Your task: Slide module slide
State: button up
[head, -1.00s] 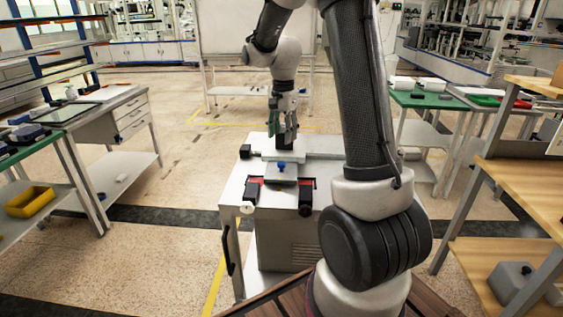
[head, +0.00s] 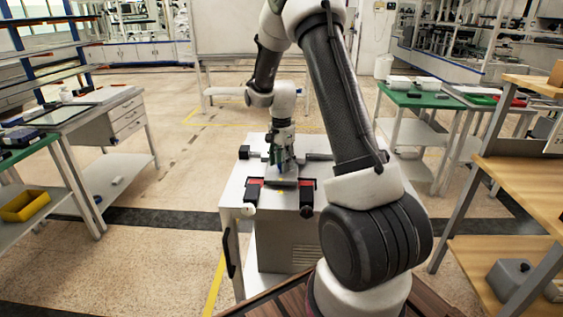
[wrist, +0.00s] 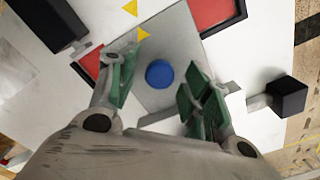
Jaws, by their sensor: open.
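The slide module shows as a flat grey plate (wrist: 178,42) with a round blue knob (wrist: 159,74) in the wrist view. The plate lies between two red patches framed by black, one at left (wrist: 90,62) and one at right (wrist: 212,12). My gripper (wrist: 160,68) is open, with one green-padded finger on each side of the knob and a visible gap to it. In the head view my gripper (head: 281,157) is over the module on the white-topped bench (head: 232,190) and hides the knob. Finger height relative to the knob is unclear.
Black blocks (wrist: 290,97) stand on the bench around the module; another (wrist: 48,20) is at upper left in the wrist view. Yellow triangles (wrist: 131,8) mark the bench and plate edge. Side tables (head: 410,98) stand well apart, with open floor between.

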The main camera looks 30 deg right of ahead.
grip_shut()
jog(key=s+d, duration=0.5)
jog(key=d, duration=0.3)
jog(key=s+d, duration=0.5)
jog(key=d, duration=0.3)
jog(key=s+d, duration=0.6)
jog(key=d, duration=0.1)
jog(key=shift+d, duration=0.4)
jog(key=shift+s+d+r, duration=0.1)
jog(key=shift+s+d, duration=0.4)
jog(key=shift+d, duration=0.2)
grip_release()
jog(key=shift+s+d, duration=0.1)
jog(key=shift+d, duration=0.05)
